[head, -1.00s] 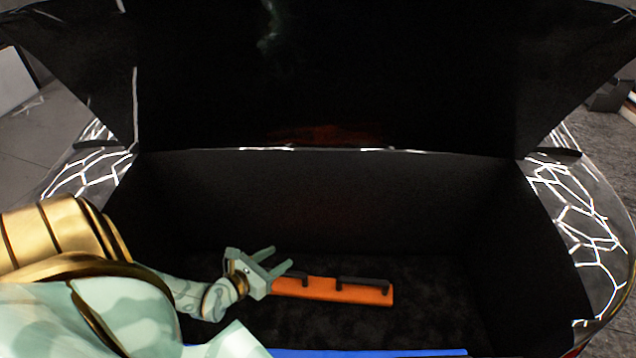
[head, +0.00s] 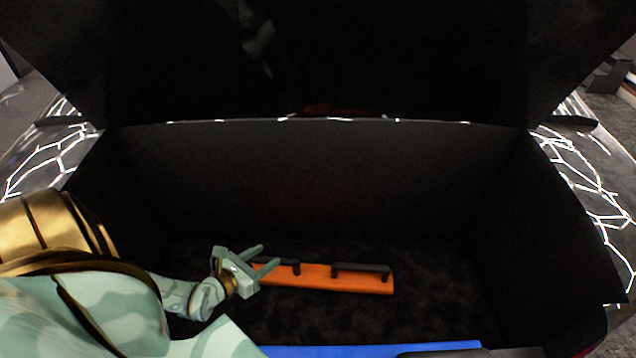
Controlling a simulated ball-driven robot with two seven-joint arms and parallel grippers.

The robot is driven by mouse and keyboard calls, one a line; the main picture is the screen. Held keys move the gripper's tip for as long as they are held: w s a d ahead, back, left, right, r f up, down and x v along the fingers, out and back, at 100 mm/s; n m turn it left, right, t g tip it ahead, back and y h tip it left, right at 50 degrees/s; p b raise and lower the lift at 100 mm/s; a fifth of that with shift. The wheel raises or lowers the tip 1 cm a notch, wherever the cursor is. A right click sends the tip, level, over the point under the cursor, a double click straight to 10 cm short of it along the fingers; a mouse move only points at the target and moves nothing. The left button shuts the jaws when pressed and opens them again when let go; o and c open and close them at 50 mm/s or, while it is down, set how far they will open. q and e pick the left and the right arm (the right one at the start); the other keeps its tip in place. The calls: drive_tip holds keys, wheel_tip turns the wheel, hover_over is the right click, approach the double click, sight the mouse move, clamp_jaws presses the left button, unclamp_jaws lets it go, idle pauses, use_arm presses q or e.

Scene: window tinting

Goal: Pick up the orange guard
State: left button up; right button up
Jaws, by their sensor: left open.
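The orange guard (head: 325,280) lies flat on the dark floor of an open car trunk in the head view. It is a long strip with two black handle-like pieces along its far edge. My left gripper (head: 270,257) is at the guard's left end, its two fingers apart and pointing right. In the picture the nearer finger overlaps the guard's left end; I cannot tell whether they touch. Nothing is between the fingers. My right gripper is not in view.
The trunk's dark back wall (head: 320,180) and side walls enclose the guard. A blue strip (head: 370,350) runs along the near edge. The raised dark lid (head: 320,60) hangs above. The trunk floor right of the guard (head: 440,290) is clear.

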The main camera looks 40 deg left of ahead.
use_arm(q)
drive_tip(key=g+b, duration=0.1)
drive_tip(key=b, duration=1)
approach(294, 272)
drive_tip(key=shift+v, duration=1.2)
drive_tip(key=shift+w+a+f, duration=0.1)
drive_tip(key=shift+w+f, duration=0.1)
drive_tip(key=shift+f, duration=0.1)
drive_tip(key=b+x, duration=0.2)
drive_tip(key=x, duration=0.3)
drive_tip(key=b+x, duration=0.2)
drive_tip(key=x, duration=0.4)
drive_tip(key=shift+w+r, duration=0.2)
drive_tip(key=shift+w, duration=0.05)
drive_tip(key=shift+r, duration=0.1)
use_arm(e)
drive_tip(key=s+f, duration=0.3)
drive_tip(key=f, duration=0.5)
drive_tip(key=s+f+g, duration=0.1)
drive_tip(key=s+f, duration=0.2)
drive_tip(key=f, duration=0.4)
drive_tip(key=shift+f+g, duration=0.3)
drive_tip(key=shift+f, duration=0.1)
use_arm(q)
clamp_jaws()
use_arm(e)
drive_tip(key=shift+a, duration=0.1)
